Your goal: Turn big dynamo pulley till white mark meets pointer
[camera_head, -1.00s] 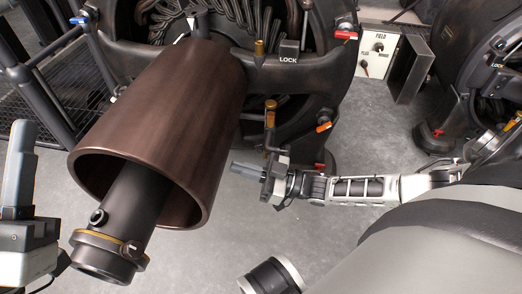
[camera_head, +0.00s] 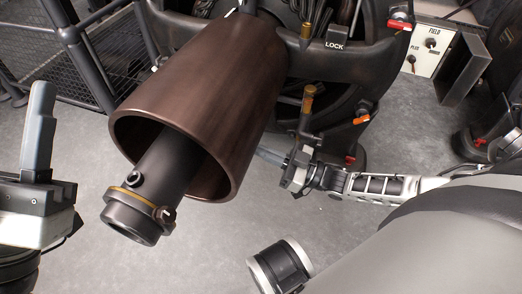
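The big dynamo pulley (camera_head: 205,95) is a wide brown metallic drum, open at its near end. A dark shaft (camera_head: 170,165) with a brass-ringed end collar sticks out of it towards me. My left gripper (camera_head: 40,125) stands upright at the left, apart from the drum. The finger gap of neither gripper shows clearly.
The dark dynamo frame (camera_head: 375,55) with a LOCK label (camera_head: 334,45) stands behind the pulley. A brass-topped lever (camera_head: 307,105) rises near my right gripper. A FIELD switch panel (camera_head: 427,47) is at the upper right. Railings (camera_head: 85,60) stand upper left. Grey floor is clear below.

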